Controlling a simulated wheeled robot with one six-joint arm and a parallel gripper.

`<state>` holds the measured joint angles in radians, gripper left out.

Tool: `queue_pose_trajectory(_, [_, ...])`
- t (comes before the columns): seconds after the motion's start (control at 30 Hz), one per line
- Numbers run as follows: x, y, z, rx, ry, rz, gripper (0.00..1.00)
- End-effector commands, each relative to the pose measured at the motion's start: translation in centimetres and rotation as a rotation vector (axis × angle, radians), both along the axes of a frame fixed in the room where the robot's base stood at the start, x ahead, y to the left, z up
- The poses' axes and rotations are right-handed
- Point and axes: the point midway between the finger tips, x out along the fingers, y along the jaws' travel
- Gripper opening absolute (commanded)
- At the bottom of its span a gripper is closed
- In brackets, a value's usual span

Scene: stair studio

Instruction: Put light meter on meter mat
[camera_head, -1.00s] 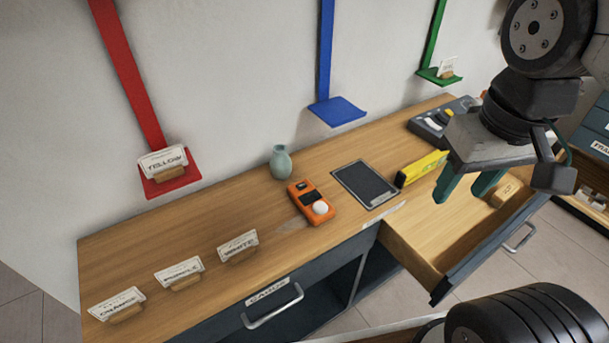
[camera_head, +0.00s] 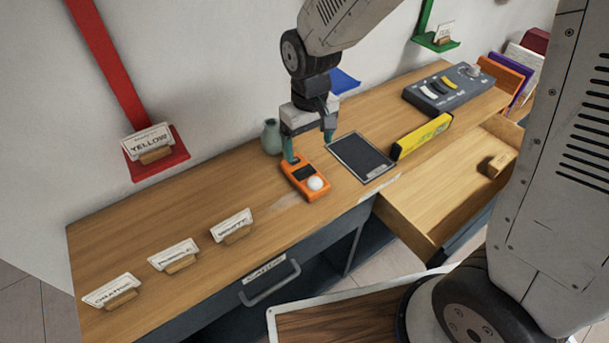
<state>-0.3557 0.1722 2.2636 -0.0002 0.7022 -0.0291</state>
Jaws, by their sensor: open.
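The light meter (camera_head: 304,181) is an orange handheld device with a white dome, lying flat on the wooden counter. The meter mat (camera_head: 361,158) is a dark rectangle with a pale rim, just right of the meter and apart from it. My gripper (camera_head: 309,152) points down over the far end of the meter. Its teal fingers are spread, one near the meter's far left edge and one to the right, near the mat's left side. Nothing is held. Whether the fingers touch the meter is unclear.
A grey-green vase (camera_head: 270,137) stands close behind the meter. A yellow level (camera_head: 421,136) lies right of the mat, beside an open drawer (camera_head: 447,200) holding a wooden block (camera_head: 497,164). A control box (camera_head: 447,90) sits farther right. Card holders (camera_head: 232,227) line the left counter, with bare wood between.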

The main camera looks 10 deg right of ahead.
Motion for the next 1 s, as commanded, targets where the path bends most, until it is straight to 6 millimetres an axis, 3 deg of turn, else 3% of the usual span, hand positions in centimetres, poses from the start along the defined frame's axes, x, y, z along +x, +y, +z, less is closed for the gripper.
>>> queue_pose_trajectory(0.67, [0.0, 1.0, -8.3, -0.003, 0.006, 0.013, 0.85])
queue_pose_trajectory(0.97, [0.0, 1.0, -8.8, -0.001, 0.003, 0.012, 0.85])
queue_pose_trajectory(1.0, [0.0, 1.0, -8.8, -0.001, 0.003, 0.012, 0.8])
